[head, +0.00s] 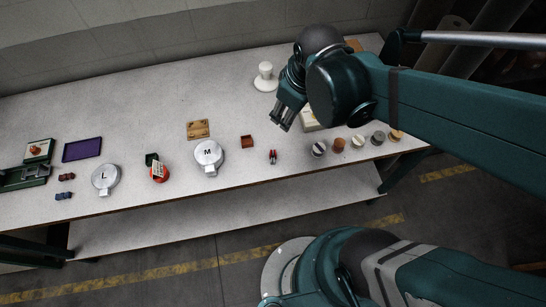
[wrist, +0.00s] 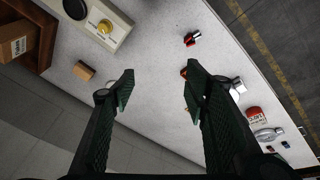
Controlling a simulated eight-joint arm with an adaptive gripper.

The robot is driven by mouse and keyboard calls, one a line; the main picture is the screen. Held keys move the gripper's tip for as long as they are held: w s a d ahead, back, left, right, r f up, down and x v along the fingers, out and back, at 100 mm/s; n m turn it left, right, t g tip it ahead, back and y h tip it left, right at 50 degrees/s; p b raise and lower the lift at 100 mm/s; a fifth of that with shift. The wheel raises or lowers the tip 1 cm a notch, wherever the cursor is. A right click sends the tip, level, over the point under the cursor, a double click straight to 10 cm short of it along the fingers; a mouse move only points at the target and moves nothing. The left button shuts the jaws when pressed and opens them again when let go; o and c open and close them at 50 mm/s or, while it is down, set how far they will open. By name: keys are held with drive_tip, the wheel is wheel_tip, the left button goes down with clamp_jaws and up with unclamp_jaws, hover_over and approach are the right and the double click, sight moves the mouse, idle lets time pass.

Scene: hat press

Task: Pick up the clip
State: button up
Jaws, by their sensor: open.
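A small red and dark item, apparently the clip (head: 272,157), lies on the pale table near its front edge, right of the round silver piece marked M. In the wrist view the clip (wrist: 191,39) lies on bare tabletop near the top, beyond my fingertips. My gripper (head: 284,116) is above the table, behind the clip in the head view and apart from it. In the wrist view its two fingers (wrist: 161,88) are spread with nothing between them. The right finger partly hides a small reddish-brown thing.
Near the clip are the M piece (head: 209,155), a brown box (head: 247,142) and a row of small round pieces, including a brown one (head: 338,145). A white stand (head: 265,78) is at the back. A pale box with a yellow knob (wrist: 106,27) shows in the wrist view.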

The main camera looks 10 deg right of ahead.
sight(273, 155)
drive_tip(key=a+f+n+g+b, duration=0.1)
drive_tip(key=f+n, duration=0.1)
drive_tip(key=f, duration=0.2)
drive_tip(key=a+f+n+g+b, duration=0.1)
drive_tip(key=a+f+n, duration=0.1)
drive_tip(key=f, duration=0.2)
drive_tip(key=s+a+f+n+g, duration=0.1)
drive_tip(key=a+f+n, duration=0.1)
drive_tip(key=f, duration=0.2)
drive_tip(key=shift+s+a+f+n+b, duration=0.1)
drive_tip(key=shift+f+n+b, duration=0.1)
drive_tip(key=shift+n+b, duration=0.2)
drive_tip(key=shift+s+a+f+n, duration=0.2)
drive_tip(key=shift+f+n, duration=0.2)
drive_tip(key=shift+f, duration=0.15)
drive_tip(key=shift+f, duration=0.1)
drive_tip(key=shift+f+b, duration=0.4)
drive_tip(key=shift+f, duration=0.8)
drive_tip(key=shift+f, duration=0.1)
drive_tip(key=shift+d+f+b, duration=0.15)
drive_tip(key=shift+f+b, duration=0.6)
drive_tip(key=shift+f, duration=1.75)
drive_tip(key=shift+c, duration=0.3)
drive_tip(key=c, duration=0.8)
